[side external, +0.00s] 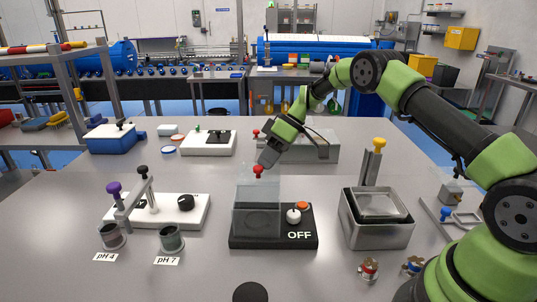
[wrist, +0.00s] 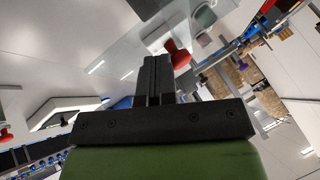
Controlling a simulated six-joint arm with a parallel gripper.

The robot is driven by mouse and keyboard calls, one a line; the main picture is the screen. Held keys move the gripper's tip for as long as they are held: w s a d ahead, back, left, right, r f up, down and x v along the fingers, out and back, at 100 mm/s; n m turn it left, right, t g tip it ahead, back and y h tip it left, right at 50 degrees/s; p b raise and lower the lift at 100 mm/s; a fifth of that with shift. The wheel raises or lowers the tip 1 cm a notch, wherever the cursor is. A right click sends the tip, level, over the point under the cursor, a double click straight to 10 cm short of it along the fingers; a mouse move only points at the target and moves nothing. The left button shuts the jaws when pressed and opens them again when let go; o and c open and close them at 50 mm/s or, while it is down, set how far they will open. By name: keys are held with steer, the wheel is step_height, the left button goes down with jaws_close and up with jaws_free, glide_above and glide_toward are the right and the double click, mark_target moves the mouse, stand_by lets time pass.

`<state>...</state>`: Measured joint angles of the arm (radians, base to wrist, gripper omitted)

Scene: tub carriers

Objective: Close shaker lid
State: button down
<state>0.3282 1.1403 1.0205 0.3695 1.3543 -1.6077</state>
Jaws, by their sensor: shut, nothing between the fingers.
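The shaker has a black base (side external: 273,240) marked OFF, with a white knob (side external: 293,216) and an orange button (side external: 302,206) on its right side. Its clear lid (side external: 262,194) shows as a see-through panel standing up above the left part of the base. How far it tilts is hard to tell. A red knob (side external: 258,170) sits at the lid's top edge and also shows in the wrist view (wrist: 178,54). My gripper (side external: 266,162) is shut and empty, right beside and just above the red knob. In the wrist view its fingers (wrist: 155,75) are together; contact with the knob cannot be told.
A white pH device (side external: 185,210) with a purple knob and two cups stands left. A metal bath (side external: 377,232) with a raised yellow-knobbed lid stands right. A grey box (side external: 318,150) is behind the shaker.

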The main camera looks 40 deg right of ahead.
steer(key=s+a, duration=0.6)
steer(key=shift+s, duration=0.1)
stand_by(0.3)
steer(key=v, duration=1)
steer(key=s+a+r+m+h, duration=0.2)
steer(key=s+a+r, duration=0.15)
steer(key=r, duration=0.35)
steer(key=s+a+r+m+t+h, duration=0.1)
steer(key=s+m, duration=0.3)
steer(key=s, duration=0.4)
steer(key=s+a+r+m+t+h, duration=0.2)
steer(key=s+r+m+t, duration=0.2)
steer(key=s, duration=0.5)
steer(key=shift+s, duration=0.2)
